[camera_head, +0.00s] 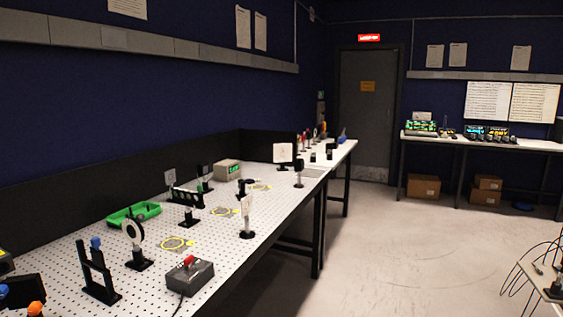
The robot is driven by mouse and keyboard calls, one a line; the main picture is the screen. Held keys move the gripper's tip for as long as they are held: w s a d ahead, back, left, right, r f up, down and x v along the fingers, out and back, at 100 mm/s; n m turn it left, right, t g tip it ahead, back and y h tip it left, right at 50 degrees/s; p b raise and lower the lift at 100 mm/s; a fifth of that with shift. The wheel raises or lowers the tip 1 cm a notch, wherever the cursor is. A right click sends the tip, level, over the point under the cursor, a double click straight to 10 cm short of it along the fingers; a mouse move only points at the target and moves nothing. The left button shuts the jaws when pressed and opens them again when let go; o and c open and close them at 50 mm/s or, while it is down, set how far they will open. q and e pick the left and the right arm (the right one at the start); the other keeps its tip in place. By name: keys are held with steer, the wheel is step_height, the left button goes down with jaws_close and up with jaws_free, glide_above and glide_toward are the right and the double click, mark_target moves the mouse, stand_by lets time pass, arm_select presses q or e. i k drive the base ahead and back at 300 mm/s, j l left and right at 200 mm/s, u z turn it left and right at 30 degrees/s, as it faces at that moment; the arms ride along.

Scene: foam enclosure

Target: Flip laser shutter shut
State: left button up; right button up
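A dark grey box (190,276) with a red lever or knob (188,261) on top sits near the front edge of the perforated optical table (268,213). A dark cable runs from it toward the bottom of the picture. It may be the laser shutter or its switch, but no label is readable. The red part looks raised, but I cannot tell whether that means open or shut. Neither of my grippers shows in the head view.
A card on a post (246,216) stands near the table edge.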

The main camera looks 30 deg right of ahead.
mark_target(97, 256)
steer(key=j+z, duration=0.2)
steer(key=z, duration=0.15)
steer(key=j+z, duration=0.2)
steer(key=z, duration=0.2)
steer(key=j+z, duration=0.2)
steer(key=z, duration=0.15)
